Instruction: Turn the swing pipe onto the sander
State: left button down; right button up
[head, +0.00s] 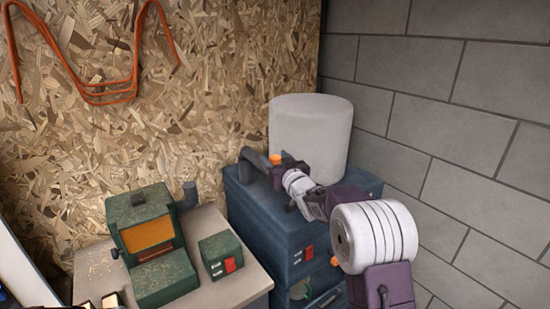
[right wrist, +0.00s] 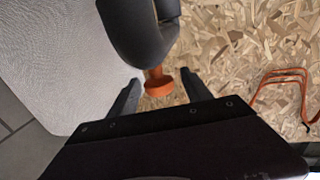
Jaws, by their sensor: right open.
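The grey swing pipe (head: 252,159) is a bent tube on top of the blue cabinet, beside the pale drum. It carries an orange knob (head: 275,158). The green sander (head: 152,245), with an orange panel, stands on the bench to the left, and a short grey stub (head: 190,194) rises behind it. The pipe's end is apart from this stub. My right gripper (head: 284,172) is open at the knob. In the right wrist view the orange knob (right wrist: 158,84) sits between the open fingers (right wrist: 160,95), below the dark curved pipe (right wrist: 143,32). My left gripper is not in view.
The pale drum (head: 310,135) stands on the blue cabinet (head: 250,215), close behind my right gripper. A small green box (head: 220,256) with a red switch is on the bench (head: 236,292). A chipboard wall and a grey block wall close off the back and right.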

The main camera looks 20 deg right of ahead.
jog(key=shift+w+f, duration=0.1)
jog(key=c, duration=0.4)
grip_shut()
dwell(0.8)
